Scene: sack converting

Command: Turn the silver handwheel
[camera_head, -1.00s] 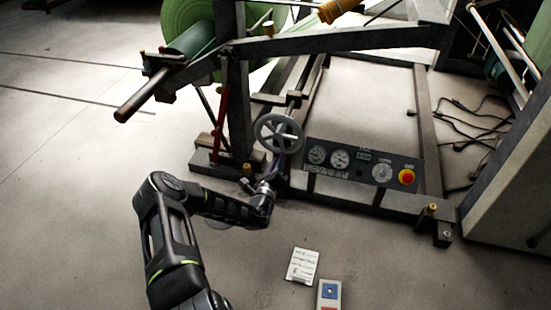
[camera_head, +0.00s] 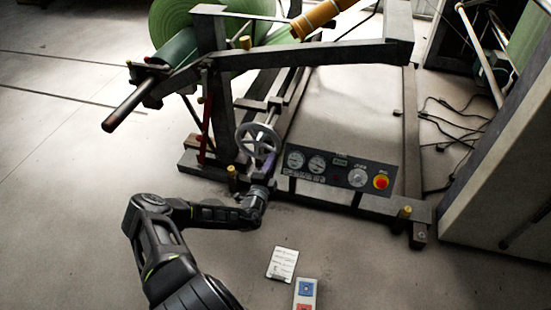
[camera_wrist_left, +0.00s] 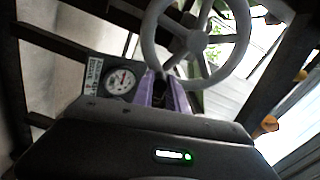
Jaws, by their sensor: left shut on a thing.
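The silver handwheel (camera_head: 257,141) is a spoked ring on a shaft at the front of the machine frame. It fills the upper middle of the left wrist view (camera_wrist_left: 196,42). My left gripper (camera_head: 264,170) reaches up to the wheel's lower rim from below. In the left wrist view its purple-sided fingers (camera_wrist_left: 167,92) meet the lower rim, and it is shut on the rim. The fingertips are partly hidden behind the rim. My right gripper is in neither view.
A gauge panel (camera_head: 337,170) with a red button (camera_head: 381,182) sits just right of the wheel. A red lever (camera_head: 204,118) stands left of it. A paper card (camera_head: 283,263) and a button box (camera_head: 306,293) lie near the front. Open floor is at left.

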